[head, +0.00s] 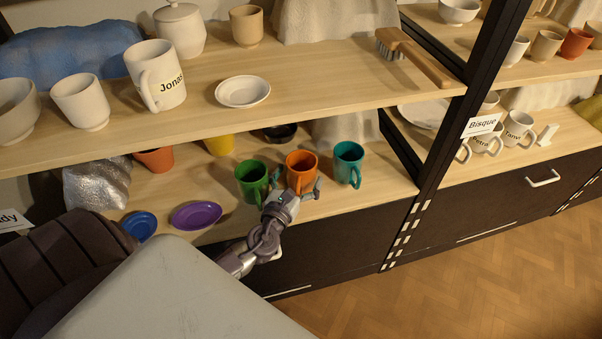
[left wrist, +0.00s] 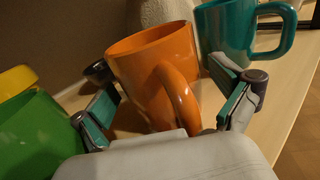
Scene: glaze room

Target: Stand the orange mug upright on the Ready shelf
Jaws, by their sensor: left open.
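The orange mug (head: 301,168) stands upright on the lower wooden shelf (head: 350,205), between a green mug (head: 252,180) and a teal mug (head: 347,163). My left gripper (head: 292,190) is open at the mug's front, its fingers on either side of it. In the left wrist view the orange mug (left wrist: 150,75) is between the two spread fingers of my left gripper (left wrist: 168,108), with its handle towards me. Visible gaps remain between fingers and mug. A sign (head: 14,220) ending in "dy" is partly cut off at the far left. My right gripper is out of view.
A purple dish (head: 196,215) and a blue dish (head: 139,226) lie left along the shelf's front. The upper shelf (head: 310,85) overhangs behind, holding pale pots and a brush (head: 412,55). A dark post (head: 430,170) stands right of the teal mug.

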